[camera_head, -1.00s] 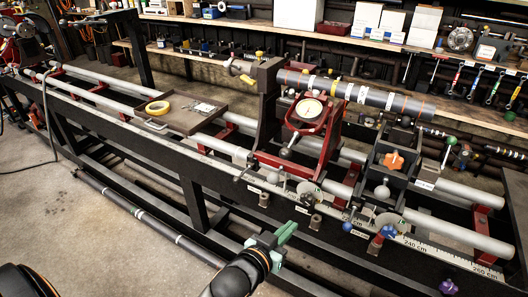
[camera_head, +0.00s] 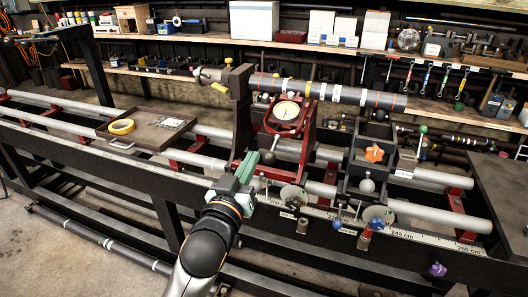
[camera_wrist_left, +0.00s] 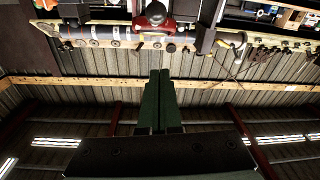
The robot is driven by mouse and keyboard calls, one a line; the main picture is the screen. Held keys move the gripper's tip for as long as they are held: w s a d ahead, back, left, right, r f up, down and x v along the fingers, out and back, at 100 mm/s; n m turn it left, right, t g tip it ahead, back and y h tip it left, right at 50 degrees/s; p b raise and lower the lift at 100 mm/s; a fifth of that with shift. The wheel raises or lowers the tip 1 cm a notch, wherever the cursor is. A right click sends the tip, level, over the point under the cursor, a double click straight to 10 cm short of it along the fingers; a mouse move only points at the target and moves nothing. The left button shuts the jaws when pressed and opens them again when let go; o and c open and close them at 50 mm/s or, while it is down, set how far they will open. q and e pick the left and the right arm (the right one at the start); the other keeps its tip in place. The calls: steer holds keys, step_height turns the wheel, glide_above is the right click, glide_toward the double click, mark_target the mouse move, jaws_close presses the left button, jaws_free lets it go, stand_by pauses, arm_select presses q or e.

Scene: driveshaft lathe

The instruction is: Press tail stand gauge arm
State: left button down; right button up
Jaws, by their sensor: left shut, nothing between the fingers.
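The red tail stand gauge (camera_head: 283,140) stands on the lathe rails in the middle of the head view. It carries a round white dial (camera_head: 286,111) and sits below the long grey driveshaft (camera_head: 335,95). A separate gauge arm is too small to make out surely. My left gripper (camera_head: 247,165), with green fingers, is shut and empty. In the head view it appears just left of and below the red stand, overlapping its lower edge; whether it touches cannot be told. In the left wrist view the fingers (camera_wrist_left: 160,100) are together. My right gripper is not in view.
A black support (camera_head: 241,110) stands left of the gauge. A tray (camera_head: 147,129) with yellow tape (camera_head: 121,126) lies further left. A black block with an orange knob (camera_head: 374,153) stands to the right.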

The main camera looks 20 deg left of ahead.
arm_select(q)
steer(key=shift+w, duration=0.1)
glide_above(265, 158)
steer(key=w, duration=0.1)
steer(key=shift+a+r+p, duration=0.25)
steer(key=shift+r+p, duration=0.2)
steer(key=f, duration=0.2)
steer(key=s+f, duration=0.1)
steer(key=shift+d, duration=0.25)
steer(key=shift+s+d+f, duration=0.1)
steer(key=shift+s+f, duration=0.05)
steer(key=shift+f, duration=0.35)
steer(key=shift+f+b, duration=0.1)
steer(key=shift+b, duration=0.25)
